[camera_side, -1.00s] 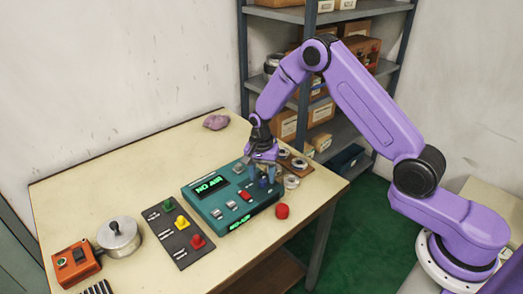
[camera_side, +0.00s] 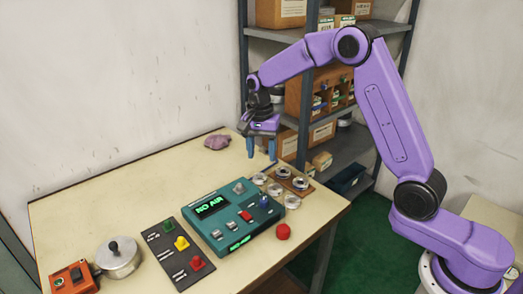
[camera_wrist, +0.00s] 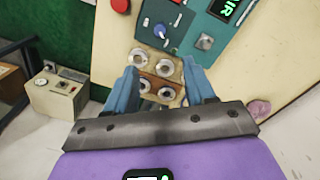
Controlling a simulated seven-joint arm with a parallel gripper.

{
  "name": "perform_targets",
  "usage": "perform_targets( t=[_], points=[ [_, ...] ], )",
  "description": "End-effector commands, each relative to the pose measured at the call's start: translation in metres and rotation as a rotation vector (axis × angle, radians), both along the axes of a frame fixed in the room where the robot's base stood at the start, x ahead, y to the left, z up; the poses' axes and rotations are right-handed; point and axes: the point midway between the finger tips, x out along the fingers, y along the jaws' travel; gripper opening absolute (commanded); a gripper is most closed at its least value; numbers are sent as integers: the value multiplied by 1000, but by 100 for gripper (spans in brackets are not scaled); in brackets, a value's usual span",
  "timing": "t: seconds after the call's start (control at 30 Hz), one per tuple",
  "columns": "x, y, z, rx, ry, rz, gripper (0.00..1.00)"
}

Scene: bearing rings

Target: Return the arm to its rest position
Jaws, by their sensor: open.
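My gripper (camera_side: 261,148) hangs in the air above the back part of the table (camera_side: 120,190), pointing down. Its blue fingers are apart and nothing is between them. In the wrist view the open fingers (camera_wrist: 172,90) frame several metal bearing rings below. Some rings lie on a brown wooden board (camera_side: 299,184) at the table's right edge, and others, such as one ring (camera_side: 292,201), lie on the table beside it. The purple arm is raised and bent, clear of the table.
A teal control box (camera_side: 232,216) with a lit "NO AIR" display stands mid-table. A red ball (camera_side: 283,231), a dark button panel (camera_side: 178,253), a metal pot (camera_side: 118,258), an orange box (camera_side: 74,278) and a purple lump (camera_side: 216,142) are around it. A shelf rack (camera_side: 243,75) stands behind.

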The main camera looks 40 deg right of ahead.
Motion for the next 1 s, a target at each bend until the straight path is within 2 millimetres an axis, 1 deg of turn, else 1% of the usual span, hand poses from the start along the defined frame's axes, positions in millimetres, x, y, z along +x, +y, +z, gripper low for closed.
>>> perform_targets(
  t=[0.33, 0.47, 0.57, 0.67, 0.8, 0.87, 1.0],
  points=[
    [-1, 1, 1, 0, -1, 9, 54],
    [-9, 10, 6, 2, -2, 80, 54],
    [-23, 23, 14, 5, -5, 192, 54],
    [-43, 36, 21, 8, -8, 332, 54],
    [-74, 50, 30, 13, -11, 528, 54],
    [-88, 55, 34, 15, -12, 611, 54],
    [-124, 63, 41, 20, -15, 806, 54]
  ],
)
